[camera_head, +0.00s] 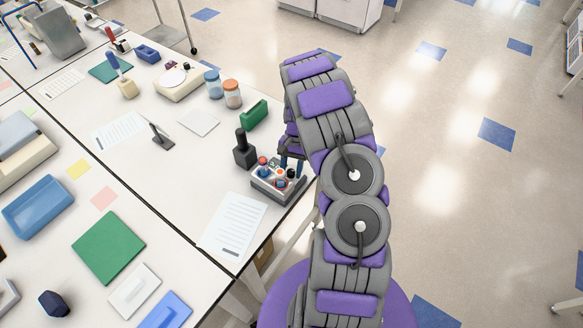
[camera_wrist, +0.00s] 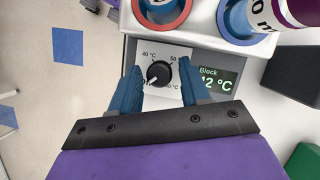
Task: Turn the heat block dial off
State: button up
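The heat block (camera_head: 270,187) is a small grey device with tubes on top, near the table's right edge in the head view. Its round black dial (camera_wrist: 159,74) sits on a white plate in the wrist view. "40 °C" and "50" show above the dial; the lower labels are partly hidden. A white pointer mark appears toward the dial's lower left. The display (camera_wrist: 215,80) reads "Block" and a value ending in "2 °C", partly covered by a finger. My gripper (camera_wrist: 158,68) is open, its blue fingers on either side of the dial. Contact cannot be told.
A black bottle-shaped object (camera_head: 244,150) stands just left of the heat block, and a green rack (camera_head: 254,113) lies behind it. A printed sheet (camera_head: 234,222) lies in front. Lidded jars (camera_head: 232,95) stand farther back. Open floor lies right of the table.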

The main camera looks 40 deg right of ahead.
jog(key=shift+o, duration=0.6)
jog(key=v, duration=1.7)
jog(key=shift+w+r, duration=0.1)
